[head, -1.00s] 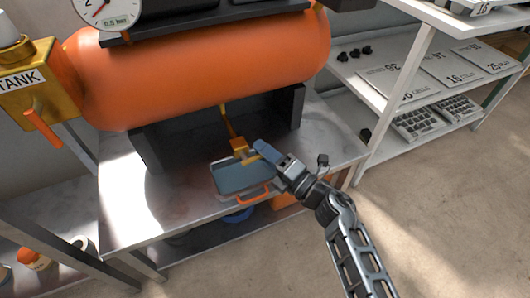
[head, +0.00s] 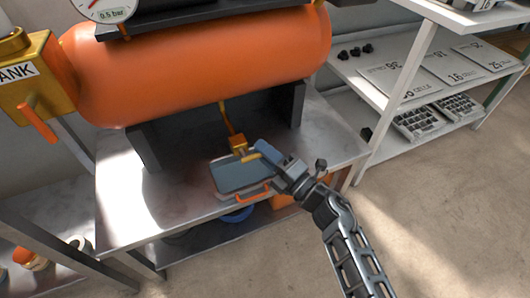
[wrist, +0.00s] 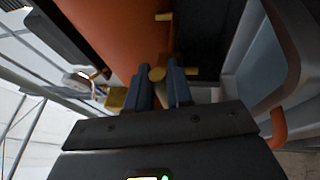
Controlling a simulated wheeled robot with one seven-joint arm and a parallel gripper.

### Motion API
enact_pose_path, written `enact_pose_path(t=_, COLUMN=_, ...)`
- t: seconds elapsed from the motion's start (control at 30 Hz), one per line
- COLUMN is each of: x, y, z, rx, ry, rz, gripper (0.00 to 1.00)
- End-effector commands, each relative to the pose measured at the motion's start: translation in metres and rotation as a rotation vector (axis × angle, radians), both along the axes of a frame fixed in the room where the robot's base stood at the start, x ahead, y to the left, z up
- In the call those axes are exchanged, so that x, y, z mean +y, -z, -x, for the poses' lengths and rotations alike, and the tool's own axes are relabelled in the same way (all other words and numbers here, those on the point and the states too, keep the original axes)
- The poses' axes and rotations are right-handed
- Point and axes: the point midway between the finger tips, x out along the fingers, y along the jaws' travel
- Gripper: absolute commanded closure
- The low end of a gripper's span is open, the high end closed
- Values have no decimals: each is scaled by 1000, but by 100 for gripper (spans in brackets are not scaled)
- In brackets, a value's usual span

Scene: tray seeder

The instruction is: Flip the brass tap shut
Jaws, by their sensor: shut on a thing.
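The brass tap (head: 239,144) sits at the lower end of a thin brass pipe below the orange tank (head: 200,65), just above a grey tray. My gripper (head: 262,149) reaches in from the right, its blue fingers at the tap. In the wrist view, the fingers (wrist: 160,90) stand on either side of a brass piece of the tap (wrist: 157,73) and are shut on it. The fingers and the small size hide how far the handle is turned.
The grey tray (head: 216,182) with an orange handle (head: 252,193) lies under the tap on the metal bench (head: 125,215). Another orange lever (head: 38,122) hangs from the yellow block at left. White shelves (head: 400,100) stand at right. A gauge (head: 106,10) tops the tank.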

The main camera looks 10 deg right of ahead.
Motion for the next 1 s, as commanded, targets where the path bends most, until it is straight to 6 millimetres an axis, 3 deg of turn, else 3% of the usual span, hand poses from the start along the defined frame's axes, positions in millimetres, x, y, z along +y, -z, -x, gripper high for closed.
enact_pose_path(t=0.13, x=0, y=2, z=0, rx=5, ry=2, rz=1, gripper=100)
enact_pose_path(t=0.17, x=0, y=2, z=0, rx=5, ry=2, rz=1, gripper=77)
enact_pose_path(t=0.37, x=0, y=2, z=0, rx=4, ry=1, rz=2, gripper=59)
enact_pose_path(t=0.67, x=-3, y=2, z=4, rx=3, ry=1, rz=2, gripper=59)
enact_pose_path(t=1.0, x=-35, y=11, z=43, rx=5, ry=2, rz=3, gripper=59)
